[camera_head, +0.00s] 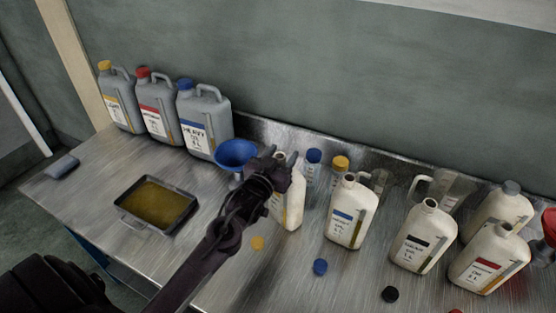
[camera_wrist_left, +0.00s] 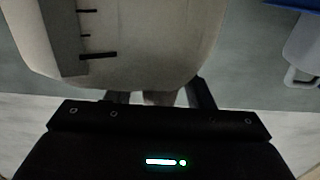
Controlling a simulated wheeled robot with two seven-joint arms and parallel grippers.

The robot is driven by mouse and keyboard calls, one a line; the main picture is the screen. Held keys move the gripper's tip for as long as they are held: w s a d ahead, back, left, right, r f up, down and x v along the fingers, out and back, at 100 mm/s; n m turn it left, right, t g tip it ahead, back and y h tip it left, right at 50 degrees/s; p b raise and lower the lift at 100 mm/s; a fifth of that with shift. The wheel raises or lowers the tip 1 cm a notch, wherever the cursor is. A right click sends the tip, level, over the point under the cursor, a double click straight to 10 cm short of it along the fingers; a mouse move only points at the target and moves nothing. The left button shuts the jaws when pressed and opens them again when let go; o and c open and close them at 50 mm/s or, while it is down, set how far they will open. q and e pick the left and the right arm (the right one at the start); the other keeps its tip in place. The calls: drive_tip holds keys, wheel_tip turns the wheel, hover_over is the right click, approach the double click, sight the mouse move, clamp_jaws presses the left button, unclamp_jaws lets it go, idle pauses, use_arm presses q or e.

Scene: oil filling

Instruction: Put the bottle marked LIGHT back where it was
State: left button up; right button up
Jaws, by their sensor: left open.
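My left gripper (camera_head: 280,170) is open at the neck of a cream bottle (camera_head: 292,208), which stands upright and uncapped on the metal table. The gripper and forearm hide much of this bottle, and its label cannot be read. In the left wrist view the fingers (camera_wrist_left: 160,92) stand apart on either side of a pale part of the bottle, whose body (camera_wrist_left: 140,40) with dark scale marks fills the upper part. Whether they touch it cannot be told. A grey canister with a yellow cap (camera_head: 120,110) stands at the back left; its label is too small to read surely. My right gripper is not in view.
Grey canisters with red (camera_head: 157,112) and blue (camera_head: 205,135) caps stand at the back left. A blue funnel (camera_head: 236,154) is beside my gripper. An oil tray (camera_head: 122,212) lies left. Open cream bottles (camera_head: 352,215) (camera_head: 424,240) stand right. Loose yellow (camera_head: 257,243), blue (camera_head: 320,267) and black (camera_head: 390,294) caps lie in front.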

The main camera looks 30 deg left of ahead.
use_arm(q)
drive_tip(key=shift+s, duration=0.3)
drive_tip(key=s+b, duration=0.2)
drive_tip(key=s, duration=0.9)
drive_tip(key=shift+s+d+r+b, duration=0.15)
drive_tip(key=shift+s+d+b, duration=0.05)
drive_tip(key=shift+d+b, duration=0.15)
